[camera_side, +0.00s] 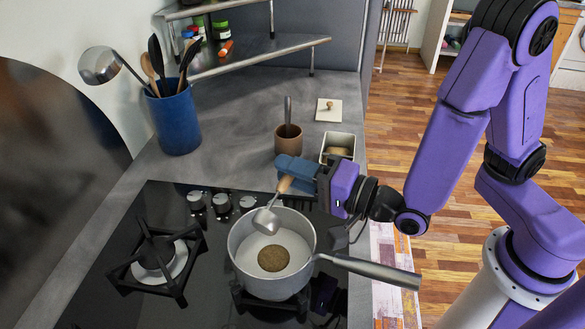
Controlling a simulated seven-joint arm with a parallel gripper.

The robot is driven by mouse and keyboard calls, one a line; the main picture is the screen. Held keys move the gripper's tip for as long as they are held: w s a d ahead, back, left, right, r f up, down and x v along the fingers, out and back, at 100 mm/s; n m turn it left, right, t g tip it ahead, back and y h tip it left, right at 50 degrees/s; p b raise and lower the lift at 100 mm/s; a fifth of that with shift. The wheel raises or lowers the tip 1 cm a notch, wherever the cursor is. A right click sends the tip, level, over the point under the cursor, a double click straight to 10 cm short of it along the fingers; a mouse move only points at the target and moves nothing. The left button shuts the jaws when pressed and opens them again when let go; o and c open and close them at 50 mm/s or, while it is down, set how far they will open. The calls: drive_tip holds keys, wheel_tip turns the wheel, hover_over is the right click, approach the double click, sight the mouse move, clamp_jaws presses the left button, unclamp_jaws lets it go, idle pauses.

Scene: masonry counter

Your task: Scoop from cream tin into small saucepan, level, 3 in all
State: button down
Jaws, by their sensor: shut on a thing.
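A small saucepan (303,235) stands on the right burner of the hob, its handle pointing right. A round brownish heap (273,258) of grainy stuff lies on its pale floor. My gripper (288,180) is shut on the wooden handle of a metal scoop (266,220). The scoop's bowl hangs tilted down over the far part of the saucepan; whether anything is in it I cannot tell. The cream tin (338,139) stands open on the counter behind my gripper, with tan contents showing inside.
A brown cup (288,142) with a dark upright utensil stands left of the tin. A pale square lid with a knob (328,110) lies behind. The left burner (158,258) is empty.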

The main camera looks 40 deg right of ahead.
sight(286, 180)
drive_tip(key=shift+r, duration=0.5)
drive_tip(key=shift+s+a+r+n, duration=0.1)
drive_tip(key=shift+a+r+n, duration=0.1)
drive_tip(key=shift+r+n, duration=0.8)
drive_tip(key=shift+s+a+r+n, duration=0.1)
drive_tip(key=shift+a+r+n, duration=0.05)
drive_tip(key=shift+r+n, duration=0.85)
drive_tip(key=r+n, duration=0.1)
drive_tip(key=a+r+n, duration=0.1)
drive_tip(key=r+n, duration=0.1)
drive_tip(key=shift+s+a+n, duration=0.25)
drive_tip(key=shift+s+n, duration=0.05)
drive_tip(key=s+a+r+n, duration=0.2)
drive_tip(key=a+r+n, duration=0.2)
drive_tip(key=n, duration=0.3)
drive_tip(key=shift+s+a+r+n, duration=0.15)
drive_tip(key=shift+a+r+n, duration=0.15)
drive_tip(key=shift+a+n, duration=0.15)
